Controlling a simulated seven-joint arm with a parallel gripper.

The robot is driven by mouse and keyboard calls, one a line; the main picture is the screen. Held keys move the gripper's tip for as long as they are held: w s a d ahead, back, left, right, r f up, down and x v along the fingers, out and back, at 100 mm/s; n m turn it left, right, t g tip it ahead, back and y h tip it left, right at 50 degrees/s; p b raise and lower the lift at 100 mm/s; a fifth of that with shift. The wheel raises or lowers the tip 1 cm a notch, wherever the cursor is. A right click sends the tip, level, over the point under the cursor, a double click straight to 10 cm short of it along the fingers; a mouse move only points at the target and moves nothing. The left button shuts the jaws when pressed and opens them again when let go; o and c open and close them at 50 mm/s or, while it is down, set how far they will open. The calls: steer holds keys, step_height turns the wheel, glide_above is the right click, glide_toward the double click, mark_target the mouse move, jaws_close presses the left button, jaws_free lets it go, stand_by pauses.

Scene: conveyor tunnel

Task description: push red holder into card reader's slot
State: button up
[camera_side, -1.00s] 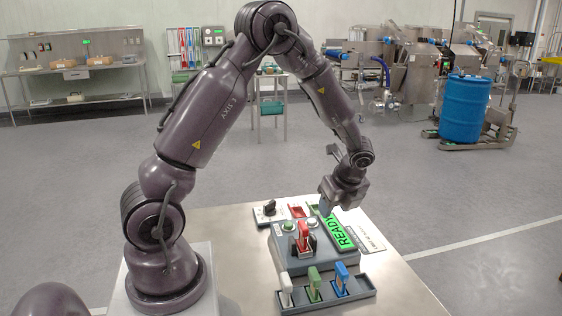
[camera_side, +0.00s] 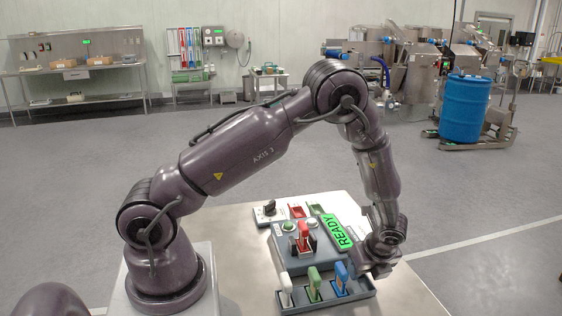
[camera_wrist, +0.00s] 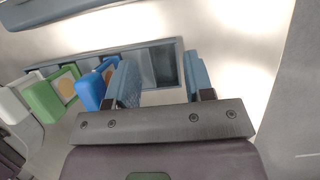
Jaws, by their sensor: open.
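The red holder (camera_side: 304,232) stands upright in the grey card reader (camera_side: 322,254), between dark guides. How deep it sits in the slot is hard to tell. The reader's green screen (camera_side: 337,232) says READY. My gripper (camera_side: 372,268) is low at the right end of the holder rack, to the right and in front of the red holder. In the wrist view my gripper (camera_wrist: 160,76) is open, with two blue-grey fingers apart over the rack's empty right part and nothing seen between them. The red holder is not seen in the wrist view.
The rack (camera_side: 362,295) holds a white holder (camera_side: 286,289), a green holder (camera_side: 314,284) and a blue holder (camera_side: 341,277). The blue holder (camera_wrist: 92,88) is close beside my left finger in the wrist view. A panel with a black knob (camera_side: 270,207) lies behind the reader.

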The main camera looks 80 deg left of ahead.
steer(key=v, duration=1.3)
steer(key=w+a+r+n+g+h, duration=0.1)
steer(key=w+a+r+n+g, duration=0.15)
steer(key=a+n, duration=0.4)
steer(key=w+a+r+n+g+h, duration=0.1)
steer(key=w+a+r+n, duration=0.15)
steer(key=a+n, duration=0.35)
steer(key=a+n+h, duration=0.2)
steer(key=a+n, duration=0.4)
steer(key=a, duration=0.3)
steer(key=s+a+f+n+h, duration=0.1)
steer(key=s+a+f+n, duration=0.1)
steer(key=s+a, duration=0.5)
steer(key=s+a+f+n+h, duration=0.2)
steer(key=s+a+n, duration=0.3)
steer(key=a, duration=0.8)
steer(key=s+f, duration=0.1)
steer(key=s, duration=0.2)
steer(key=shift+s+a+f+h, duration=0.2)
steer(key=shift+a+f+h, duration=0.05)
steer(key=shift+f+h, duration=0.1)
